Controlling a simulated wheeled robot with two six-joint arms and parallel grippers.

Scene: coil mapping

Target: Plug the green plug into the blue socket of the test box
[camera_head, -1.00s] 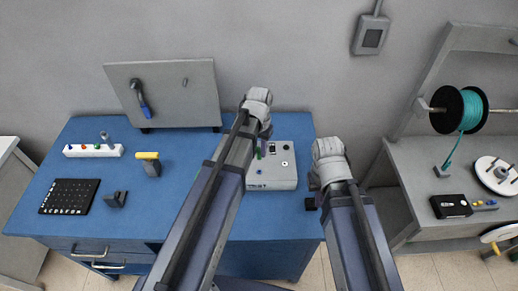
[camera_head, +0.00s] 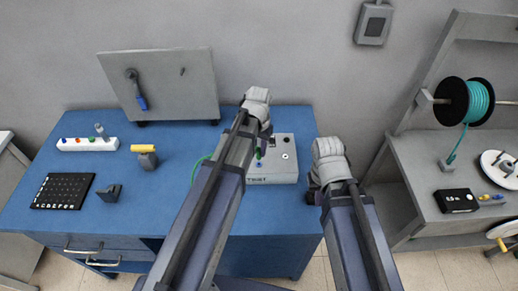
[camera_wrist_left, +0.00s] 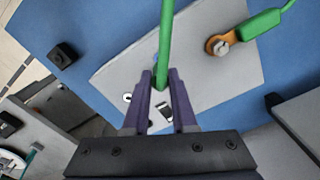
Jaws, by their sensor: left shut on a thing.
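The grey test box (camera_head: 285,172) stands on the right part of the blue bench, marked TEST. It fills the middle of the left wrist view (camera_wrist_left: 205,85). My left gripper (camera_wrist_left: 161,82) is over the box, shut on the green plug (camera_wrist_left: 162,84), whose green cable runs up out of view. In the head view the green plug (camera_head: 258,154) shows just below the fingers. A small blue patch (camera_wrist_left: 156,58) shows beside the cable on the box; whether the plug sits in the blue socket cannot be told. My right gripper (camera_head: 314,192) is right of the box, its fingers largely hidden.
An orange lug (camera_wrist_left: 217,46) with a green lead is fixed on a metal stud on the box. A multi-socket strip (camera_head: 88,144), a yellow-topped tool (camera_head: 145,151) and a black tray (camera_head: 63,191) lie left. A cable spool (camera_head: 468,102) stands right.

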